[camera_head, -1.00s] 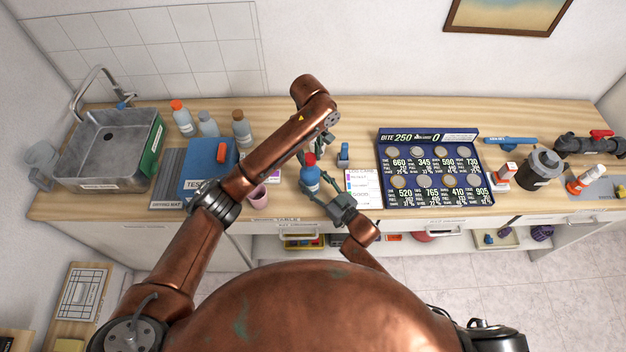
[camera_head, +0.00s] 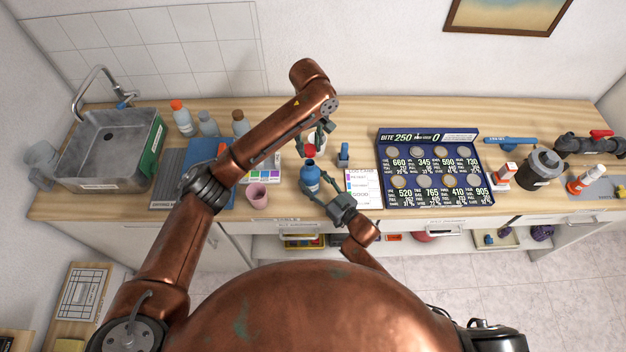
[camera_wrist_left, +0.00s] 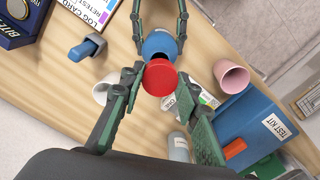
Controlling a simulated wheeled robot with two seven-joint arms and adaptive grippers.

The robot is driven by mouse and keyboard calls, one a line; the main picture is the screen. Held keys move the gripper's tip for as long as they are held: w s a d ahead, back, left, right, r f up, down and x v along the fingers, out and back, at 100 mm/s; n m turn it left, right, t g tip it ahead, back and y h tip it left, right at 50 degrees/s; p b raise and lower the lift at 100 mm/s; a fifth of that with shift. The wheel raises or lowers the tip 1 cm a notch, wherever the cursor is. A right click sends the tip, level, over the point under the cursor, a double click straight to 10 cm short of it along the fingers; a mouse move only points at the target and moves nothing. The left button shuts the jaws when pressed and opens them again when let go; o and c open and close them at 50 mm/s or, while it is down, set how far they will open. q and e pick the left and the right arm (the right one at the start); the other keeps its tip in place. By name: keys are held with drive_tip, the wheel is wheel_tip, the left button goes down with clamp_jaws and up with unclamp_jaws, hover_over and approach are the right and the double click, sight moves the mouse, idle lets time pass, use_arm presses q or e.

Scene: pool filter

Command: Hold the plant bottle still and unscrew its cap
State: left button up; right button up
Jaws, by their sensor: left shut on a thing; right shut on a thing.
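The plant bottle is blue (camera_head: 310,179) and stands roughly upright near the front of the wooden counter, with a red cap (camera_head: 309,151) at its top. My left gripper (camera_wrist_left: 160,80) is shut on the red cap from above, one finger on each side. My right gripper (camera_head: 311,187) reaches in from the front and is shut on the blue bottle. In the left wrist view the cap (camera_wrist_left: 160,77) covers part of the bottle (camera_wrist_left: 160,45), so I cannot tell whether cap and bottle are apart.
A pink cup (camera_head: 257,195) stands left of the bottle. A log card (camera_head: 362,188) and a dark blue coin-like tray (camera_head: 435,203) lie to the right. Bottles and a sink (camera_head: 108,145) are at left.

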drive_tip(key=o, duration=1.4)
drive_tip(key=shift+c, duration=0.2)
drive_tip(key=v, duration=1.2)
drive_tip(key=shift+d, duration=0.1)
